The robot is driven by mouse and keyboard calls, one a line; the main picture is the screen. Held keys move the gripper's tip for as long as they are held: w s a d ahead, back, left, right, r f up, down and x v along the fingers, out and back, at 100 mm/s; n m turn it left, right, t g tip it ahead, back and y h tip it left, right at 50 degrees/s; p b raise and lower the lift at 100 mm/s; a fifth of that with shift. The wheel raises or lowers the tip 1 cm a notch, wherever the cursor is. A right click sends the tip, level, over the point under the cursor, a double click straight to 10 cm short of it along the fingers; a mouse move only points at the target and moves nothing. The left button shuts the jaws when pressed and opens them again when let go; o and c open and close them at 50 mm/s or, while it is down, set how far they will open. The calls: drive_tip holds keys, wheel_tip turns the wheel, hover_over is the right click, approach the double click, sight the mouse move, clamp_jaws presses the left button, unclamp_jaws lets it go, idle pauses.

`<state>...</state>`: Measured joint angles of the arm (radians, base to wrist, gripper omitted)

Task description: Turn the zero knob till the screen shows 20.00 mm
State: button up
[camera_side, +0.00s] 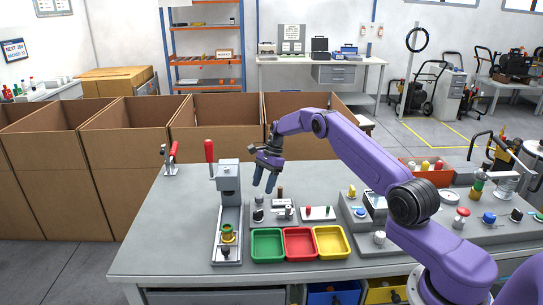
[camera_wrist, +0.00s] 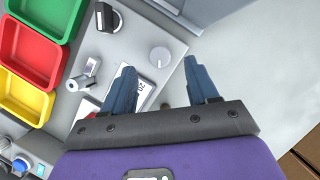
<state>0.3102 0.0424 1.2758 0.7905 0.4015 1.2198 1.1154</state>
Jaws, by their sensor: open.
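My gripper (camera_wrist: 158,92) is open and empty, its two blue-grey fingers spread apart and pointing down over the bench. In the side view my gripper (camera_side: 263,188) hangs above the gauge area behind the green tray. A pale round knob (camera_wrist: 160,58) lies ahead of the fingertips in the wrist view, with no finger touching it. I cannot tell for sure that it is the zero knob. A small white screen (camera_wrist: 144,91) shows a turned "20"; the left finger hides the rest of the reading.
A black knob (camera_wrist: 107,17) and a metal lever (camera_wrist: 86,74) stand near the pale knob. Green (camera_side: 267,258), red (camera_side: 300,256) and yellow (camera_side: 331,256) trays lie in front. A press with a red handle (camera_side: 209,151) stands to the left. Cardboard boxes (camera_side: 222,142) line the back.

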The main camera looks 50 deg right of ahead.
drive_tip(key=v, duration=1.3)
wheel_tip(320, 180, up, 3)
drive_tip(key=n, duration=0.4)
hover_over(258, 199)
drive_tip(key=s+a+r+n+g+h, duration=0.1)
drive_tip(key=s+a+r+n, duration=0.25)
drive_tip(key=a, duration=0.45)
drive_tip(key=s+a+r+n+h, duration=0.1)
drive_tip(key=s+a+r+n, duration=0.1)
drive_tip(key=s+a+n, duration=0.4)
drive_tip(key=s+a+r+n+h, duration=0.1)
drive_tip(key=s+a+n, duration=0.35)
drive_tip(key=s, duration=0.65)
drive_tip(key=s+a+n+h, duration=0.1)
drive_tip(key=s+a+n, duration=0.35)
drive_tip(key=s, duration=0.75)
drive_tip(key=s+d+f+n, duration=0.1)
drive_tip(key=s+d+n, duration=0.2)
drive_tip(key=s, duration=0.4)
drive_tip(key=s+d+f+n, duration=0.2)
drive_tip(key=s+d+n, duration=0.1)
drive_tip(key=s+n, duration=0.3)
drive_tip(key=shift+s+d+f+t, duration=0.15)
drive_tip(key=shift+s+f+t, duration=0.2)
drive_tip(key=shift+s, duration=0.2)
drive_tip(key=shift+r, duration=0.1)
